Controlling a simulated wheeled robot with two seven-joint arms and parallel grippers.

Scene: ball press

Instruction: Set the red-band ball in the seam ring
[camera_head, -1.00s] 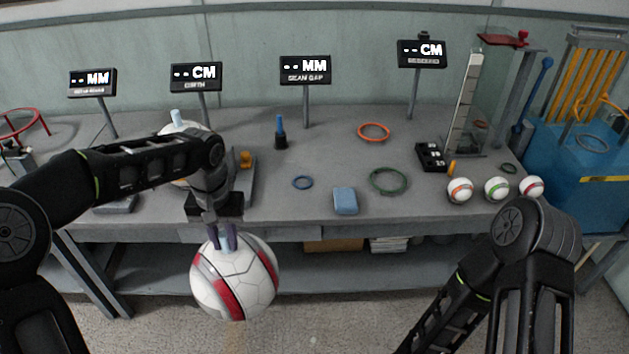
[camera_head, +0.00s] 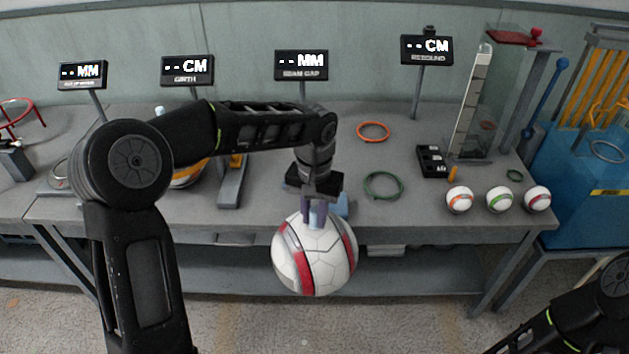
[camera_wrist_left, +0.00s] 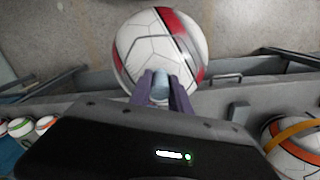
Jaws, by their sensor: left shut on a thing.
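The red-band ball (camera_head: 322,262), white with red and grey bands, hangs in front of the bench's front edge. My left gripper (camera_head: 315,220) is above it, shut on a small pale blue stub at its top. The left wrist view also shows the ball (camera_wrist_left: 150,45) beyond the gripper fingers (camera_wrist_left: 161,80). I cannot tell which ring is the seam ring. The SEAM GAP display (camera_head: 301,65) stands behind my left wrist, and the bench just in front of it is partly hidden. My right gripper is out of view; only its arm shows at bottom right.
A green ring (camera_head: 383,186) and an orange ring (camera_head: 373,131) lie flat on the bench (camera_head: 270,210). Three small balls (camera_head: 498,200) stand at its right front. An orange-band ball (camera_wrist_left: 296,145) is partly hidden by my left arm in the head view. A blue block (camera_head: 342,204) sits behind the held ball.

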